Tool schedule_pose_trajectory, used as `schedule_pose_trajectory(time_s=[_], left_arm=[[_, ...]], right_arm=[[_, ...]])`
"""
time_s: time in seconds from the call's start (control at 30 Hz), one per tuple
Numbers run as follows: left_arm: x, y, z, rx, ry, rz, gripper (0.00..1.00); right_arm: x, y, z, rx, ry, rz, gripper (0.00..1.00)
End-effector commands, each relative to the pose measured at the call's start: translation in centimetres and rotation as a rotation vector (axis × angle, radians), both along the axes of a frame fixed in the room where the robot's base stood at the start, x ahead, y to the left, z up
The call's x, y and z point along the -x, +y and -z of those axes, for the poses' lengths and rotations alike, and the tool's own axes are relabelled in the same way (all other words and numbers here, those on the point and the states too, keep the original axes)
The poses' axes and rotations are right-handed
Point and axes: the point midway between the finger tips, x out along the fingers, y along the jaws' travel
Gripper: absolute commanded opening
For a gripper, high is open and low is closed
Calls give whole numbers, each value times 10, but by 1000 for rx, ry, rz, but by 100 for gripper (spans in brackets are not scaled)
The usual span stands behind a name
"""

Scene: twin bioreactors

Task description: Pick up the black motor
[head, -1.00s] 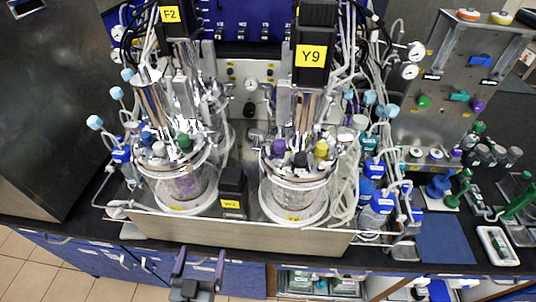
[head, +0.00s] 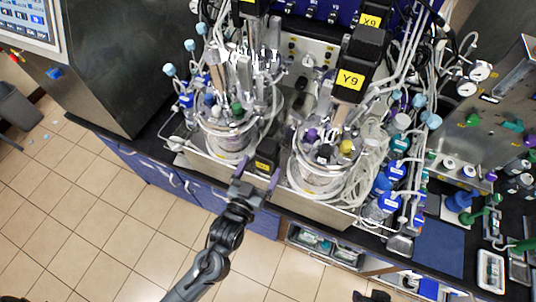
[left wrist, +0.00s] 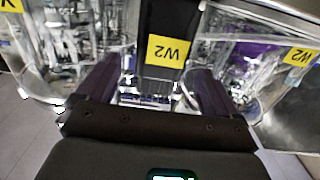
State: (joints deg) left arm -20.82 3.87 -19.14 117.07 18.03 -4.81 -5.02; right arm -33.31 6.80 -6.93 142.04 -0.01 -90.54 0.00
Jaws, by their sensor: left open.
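A black box-shaped motor (head: 267,152) with a yellow label stands at the tray's front, between the two glass vessels. In the left wrist view the black motor (left wrist: 164,20) shows straight ahead, its label reading W2. My left gripper (head: 257,174) is open, with purple fingers just in front of this motor. In the left wrist view the fingers of my left gripper (left wrist: 157,68) lie to either side of the motor's line; I cannot tell whether they touch it. Another black motor (head: 359,62), labelled Y9, sits atop the right vessel. A dark part at the head view's bottom edge may be my right gripper.
The left vessel (head: 229,137) and right vessel (head: 319,172) stand close on both sides, with tubes and coloured caps. The metal tray wall (head: 313,208) runs along the front. Blue-capped bottles crowd the right. Open floor (head: 90,220) lies in front of the bench.

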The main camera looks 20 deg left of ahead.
Motion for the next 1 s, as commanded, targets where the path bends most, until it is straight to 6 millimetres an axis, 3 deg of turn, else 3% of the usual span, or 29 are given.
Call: schedule_pose_trajectory(time_s=[0.23, 0.6, 0.9, 1.0], left_arm=[[-14, 0, -1, 0, 0, -1, 94], [-55, -1, 2, 0, -1, 0, 94], [-58, -1, 4, 0, 1, 0, 94], [-58, -1, 4, 0, 1, 0, 78]], right_arm=[[0, 0, -4, 1, 0, 0, 43], [-1, -1, -15, 2, -2, 0, 43], [-1, -1, -15, 3, -3, -1, 43], [-1, -1, -15, 3, -3, -1, 43]])
